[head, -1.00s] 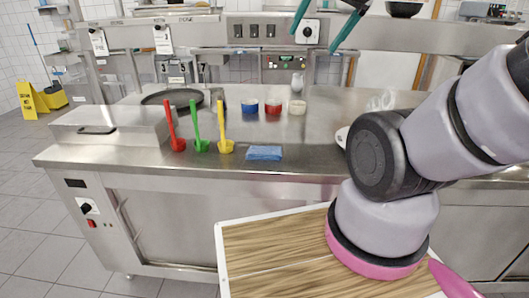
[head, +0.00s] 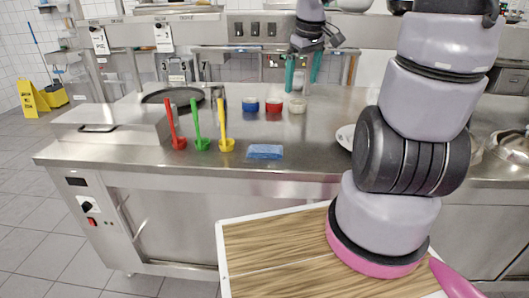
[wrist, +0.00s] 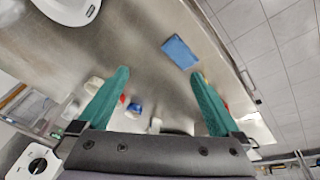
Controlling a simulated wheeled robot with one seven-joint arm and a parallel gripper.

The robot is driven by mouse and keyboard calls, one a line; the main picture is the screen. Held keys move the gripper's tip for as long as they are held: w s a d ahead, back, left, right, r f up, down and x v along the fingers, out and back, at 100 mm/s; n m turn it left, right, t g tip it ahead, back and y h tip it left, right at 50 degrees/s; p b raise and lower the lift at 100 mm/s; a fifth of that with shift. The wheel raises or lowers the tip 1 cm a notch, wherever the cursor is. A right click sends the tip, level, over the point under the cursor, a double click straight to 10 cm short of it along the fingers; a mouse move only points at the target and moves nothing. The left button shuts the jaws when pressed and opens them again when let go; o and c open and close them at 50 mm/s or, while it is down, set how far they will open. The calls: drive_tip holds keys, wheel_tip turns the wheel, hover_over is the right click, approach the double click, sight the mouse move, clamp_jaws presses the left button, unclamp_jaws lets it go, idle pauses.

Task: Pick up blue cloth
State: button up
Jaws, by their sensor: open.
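The blue cloth (head: 265,152) lies folded flat on the steel counter near its front edge, right of the yellow brush in the head view. In the wrist view the blue cloth (wrist: 180,52) lies beyond the fingertips, a little right of the middle between them. My gripper (head: 303,75) has two teal fingers pointing down, above the back of the counter and apart from the cloth. In the wrist view my gripper (wrist: 160,76) is open with nothing between its fingers.
Red (head: 175,125), green (head: 198,128) and yellow (head: 224,130) upright brushes stand left of the cloth. Blue (head: 250,104), red (head: 273,106) and white (head: 297,105) small containers stand behind it. A white plate (head: 346,137) lies to the right. The overhead shelf (head: 200,30) runs above the counter.

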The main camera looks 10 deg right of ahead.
drive_tip(key=w+f+n+g+y, duration=0.2)
drive_tip(key=w+f+n, duration=0.25)
drive_tip(key=f, duration=0.45)
drive_tip(key=n+y, duration=0.3)
drive_tip(key=n, duration=0.2)
approach(265, 148)
drive_tip(key=x, duration=0.8)
drive_tip(key=shift+s+a+f, duration=0.15)
drive_tip(key=shift+a+f, duration=0.05)
drive_tip(key=shift+f, duration=0.05)
drive_tip(key=c, duration=1.3)
wheel_tip(265, 148, up, 10)
drive_tip(key=shift+r, duration=0.1)
